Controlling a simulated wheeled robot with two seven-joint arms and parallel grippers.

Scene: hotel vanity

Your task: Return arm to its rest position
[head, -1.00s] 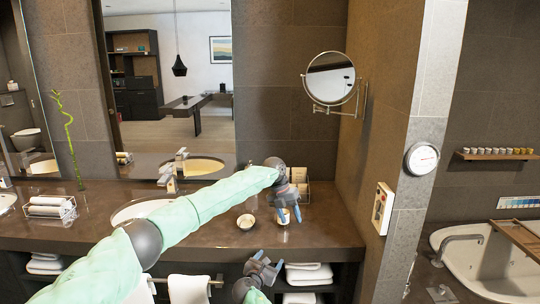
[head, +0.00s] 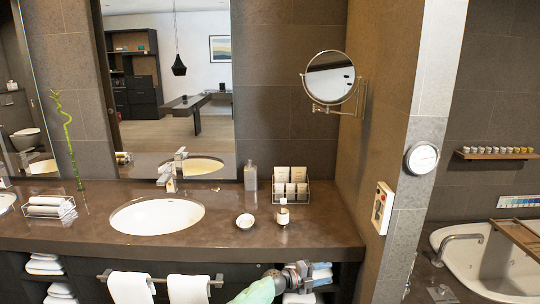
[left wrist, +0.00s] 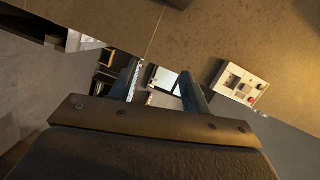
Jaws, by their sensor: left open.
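My left gripper (head: 322,275) is low in the head view, in front of the counter's front edge and below its top. Its sleeved arm comes in from the bottom edge. In the left wrist view its two fingers (left wrist: 160,90) stand apart with nothing held between them. My right gripper is not in view. The vanity counter (head: 235,240) is clear of both arms. A small bottle with a pale label (head: 283,213) stands upright on it, apart from the gripper.
A small bowl (head: 245,221), a wire rack (head: 303,193) and a grey bottle (head: 250,176) stand on the counter. The sink (head: 157,217) is to the left. White towels (head: 188,288) hang from a bar below the front edge. Open shelves lie beneath.

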